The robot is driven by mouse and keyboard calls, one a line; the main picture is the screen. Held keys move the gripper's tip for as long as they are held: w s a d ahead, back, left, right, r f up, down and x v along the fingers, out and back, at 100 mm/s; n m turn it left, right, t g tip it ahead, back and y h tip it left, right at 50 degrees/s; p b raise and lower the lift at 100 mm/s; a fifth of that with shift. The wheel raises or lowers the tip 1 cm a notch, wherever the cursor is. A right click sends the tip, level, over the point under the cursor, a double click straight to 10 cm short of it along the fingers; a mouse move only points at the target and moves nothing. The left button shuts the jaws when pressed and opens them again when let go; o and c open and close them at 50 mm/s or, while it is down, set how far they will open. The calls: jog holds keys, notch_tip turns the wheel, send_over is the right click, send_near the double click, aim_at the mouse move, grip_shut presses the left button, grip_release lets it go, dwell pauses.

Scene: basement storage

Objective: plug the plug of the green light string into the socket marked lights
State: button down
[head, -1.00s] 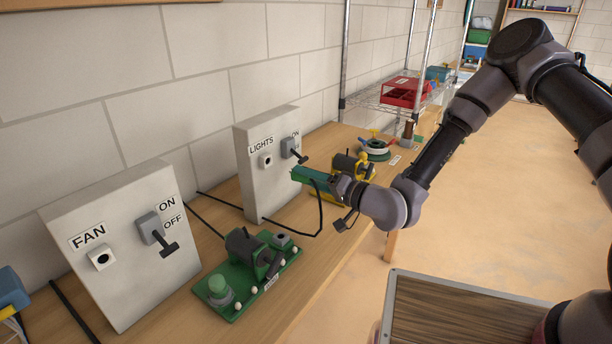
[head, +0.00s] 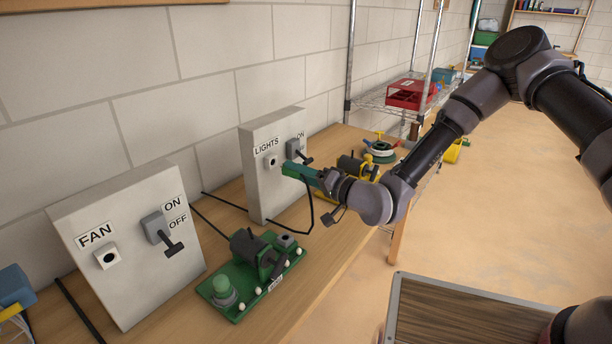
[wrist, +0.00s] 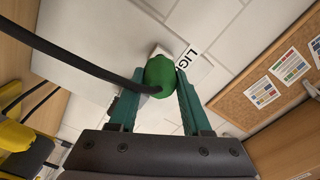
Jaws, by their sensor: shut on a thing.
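My gripper (head: 287,168) has teal fingers and is shut on a green plug (wrist: 160,76). The plug's black cord (wrist: 70,66) runs off to the left in the wrist view and hangs below my gripper in the head view. The socket marked lights (head: 271,160) is a small white block with a dark hole on a grey panel (head: 262,195). The plug is in front of this socket in the wrist view and hides most of it. The fingertips are just right of it in the head view. Whether the plug touches the socket cannot be told.
A switch lever (head: 300,152) sits close right of the lights socket. A second panel (head: 130,265) with a fan socket (head: 107,256) stands at the left. A green board with a motor (head: 225,292) lies below my gripper. Yellow apparatus (head: 368,168) and a wire shelf stand behind.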

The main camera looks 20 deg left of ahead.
jog(key=shift+x, duration=0.85)
jog(key=shift+x, duration=1.45)
dwell(1.0)
jog(key=shift+c, duration=1.4)
grip_release()
jog(key=v, duration=1)
jog(key=shift+d, duration=0.4)
